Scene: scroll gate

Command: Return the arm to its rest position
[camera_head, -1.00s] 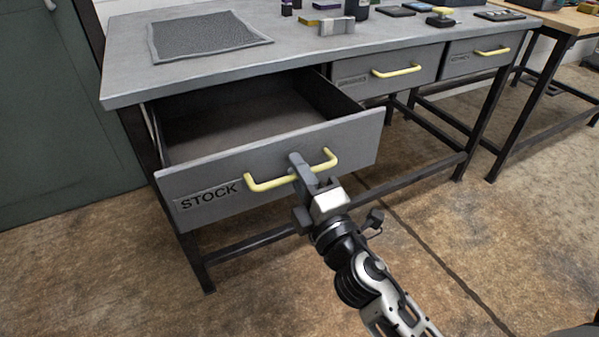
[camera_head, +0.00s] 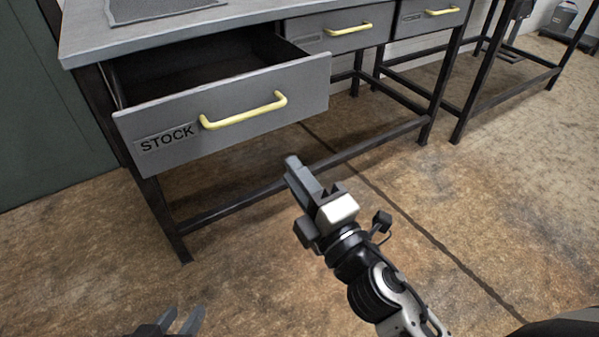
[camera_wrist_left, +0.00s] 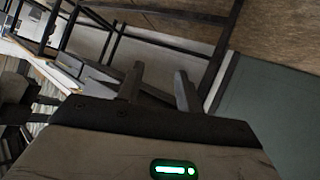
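The STOCK drawer (camera_head: 225,118) of the grey workbench stands pulled out, with its yellow handle (camera_head: 243,112) on the front. The part of its inside that I see is dark and looks empty. My right gripper (camera_head: 293,165) is below and right of the handle in the head view, apart from it, with nothing seen in it. Its fingers overlap from this angle, so their gap is hidden. My left gripper (camera_head: 182,318) shows only its fingertips at the bottom edge. In the left wrist view its two fingers (camera_wrist_left: 159,78) stand apart with nothing between them.
Two shut drawers, a middle one (camera_head: 335,35) and a right one (camera_head: 425,22), sit beside the open drawer. The dark bench legs and lower rail (camera_head: 340,155) stand behind my right gripper. Brown floor (camera_head: 420,200) lies clear in front. A green panel (camera_head: 45,120) is at the left.

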